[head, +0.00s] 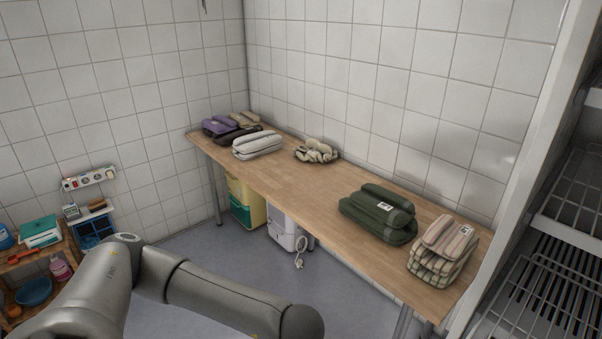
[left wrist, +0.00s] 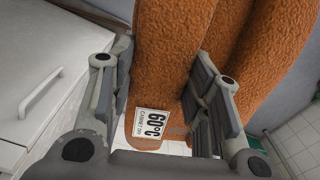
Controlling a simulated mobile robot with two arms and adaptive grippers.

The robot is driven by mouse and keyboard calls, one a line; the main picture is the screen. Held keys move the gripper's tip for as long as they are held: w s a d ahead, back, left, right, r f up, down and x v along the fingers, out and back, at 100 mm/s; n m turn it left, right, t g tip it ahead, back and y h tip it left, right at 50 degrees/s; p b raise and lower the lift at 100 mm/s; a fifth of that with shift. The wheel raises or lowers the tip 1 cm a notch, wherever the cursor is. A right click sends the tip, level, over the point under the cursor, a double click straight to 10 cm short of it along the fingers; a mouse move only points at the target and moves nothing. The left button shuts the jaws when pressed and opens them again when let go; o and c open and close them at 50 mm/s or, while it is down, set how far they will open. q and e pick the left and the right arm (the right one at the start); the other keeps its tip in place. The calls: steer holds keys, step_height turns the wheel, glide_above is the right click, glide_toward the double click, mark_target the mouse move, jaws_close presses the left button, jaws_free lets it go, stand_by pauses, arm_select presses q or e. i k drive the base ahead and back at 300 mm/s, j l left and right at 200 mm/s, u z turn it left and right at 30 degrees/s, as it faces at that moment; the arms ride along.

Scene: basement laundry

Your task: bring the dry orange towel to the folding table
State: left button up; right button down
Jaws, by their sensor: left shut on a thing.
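The orange towel (left wrist: 165,75) fills the upper part of the left wrist view, with a white label reading 60°C on it. My left gripper (left wrist: 163,100) is shut on the towel, with a finger on each side of it. The towel is not visible in the head view. The wooden folding table (head: 300,185) runs along the tiled wall in the head view. In that view my left arm shows at the lower left, but its gripper is out of frame. My right gripper is in neither view.
Dark green towels (head: 378,213) and striped towels (head: 441,252) lie at the table's near end. Grey towels (head: 258,145), purple towels (head: 219,126) and a beige bundle (head: 316,151) lie farther back. Bare tabletop shows between them. A wire rack (head: 545,290) stands at right.

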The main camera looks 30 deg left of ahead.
mark_target(276, 169)
steer(key=j+z, duration=0.1)
steer(key=z, duration=0.25)
steer(key=j+z, duration=0.15)
steer(key=z, duration=0.2)
steer(key=j+z, duration=0.25)
steer(key=j, duration=0.45)
steer(key=j+z, duration=0.3)
steer(key=j, duration=0.4)
steer(key=k+j+z, duration=0.25)
steer(key=j, duration=0.4)
steer(key=k+j, duration=0.1)
steer(key=j, duration=0.35)
steer(key=k+j, duration=0.1)
steer(key=j, duration=0.4)
steer(key=k+j+z, duration=0.1)
steer(key=j, duration=0.35)
steer(key=k+j, duration=0.1)
steer(key=j, duration=0.35)
steer(key=k+j, duration=0.1)
steer(key=j, duration=2.15)
steer(key=i+z, duration=0.05)
